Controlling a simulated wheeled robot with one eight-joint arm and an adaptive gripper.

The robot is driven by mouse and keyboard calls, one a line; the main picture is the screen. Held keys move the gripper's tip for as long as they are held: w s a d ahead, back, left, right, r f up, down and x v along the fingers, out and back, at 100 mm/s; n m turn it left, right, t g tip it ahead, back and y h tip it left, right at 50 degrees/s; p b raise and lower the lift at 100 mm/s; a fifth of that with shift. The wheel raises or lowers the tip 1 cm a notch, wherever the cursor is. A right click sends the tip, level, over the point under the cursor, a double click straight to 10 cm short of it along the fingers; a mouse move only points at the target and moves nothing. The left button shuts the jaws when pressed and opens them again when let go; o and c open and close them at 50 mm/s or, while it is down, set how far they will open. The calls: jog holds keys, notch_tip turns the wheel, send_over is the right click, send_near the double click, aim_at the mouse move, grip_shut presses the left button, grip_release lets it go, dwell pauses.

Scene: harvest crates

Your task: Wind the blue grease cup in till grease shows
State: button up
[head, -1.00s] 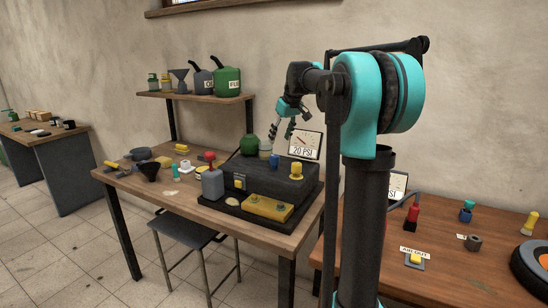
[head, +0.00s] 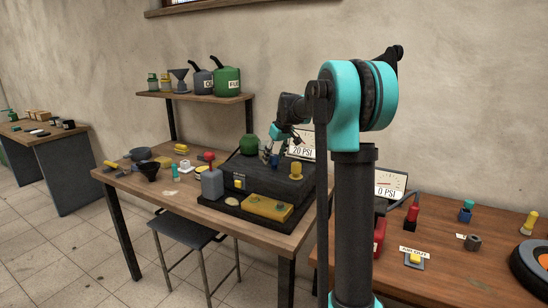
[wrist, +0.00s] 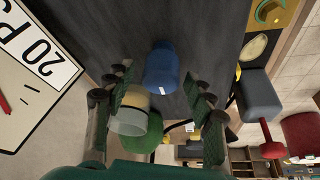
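The blue grease cup (wrist: 161,68) stands on the dark top of the machine block (head: 262,182). It has a small white mark on its side. In the head view the cup (head: 274,161) shows just below my gripper (head: 272,143). In the wrist view my gripper (wrist: 158,78) is open, with one finger on each side of the cup and a gap on both sides. The fingertips are close to the cup and do not appear to touch it. No grease can be made out at the cup.
A green rounded container (head: 249,144) and a pale cylinder (wrist: 130,115) are close by. A yellow knob (head: 296,172) stands right of the cup. A 20 PSI gauge panel (head: 302,146) is behind.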

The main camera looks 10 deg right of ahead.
jog(key=c, duration=1.1)
jog(key=shift+m, duration=0.3)
jog(key=m+h, duration=0.1)
jog(key=m, duration=0.3)
jog(key=shift+m+t+h, duration=0.3)
jog(key=shift+t+h, duration=0.1)
jog(key=shift+m+h, duration=0.9)
jog(key=shift+m, duration=1.3)
jog(key=o, duration=1.1)
jog(key=shift+g, duration=0.3)
jog(key=shift+o, duration=0.2)
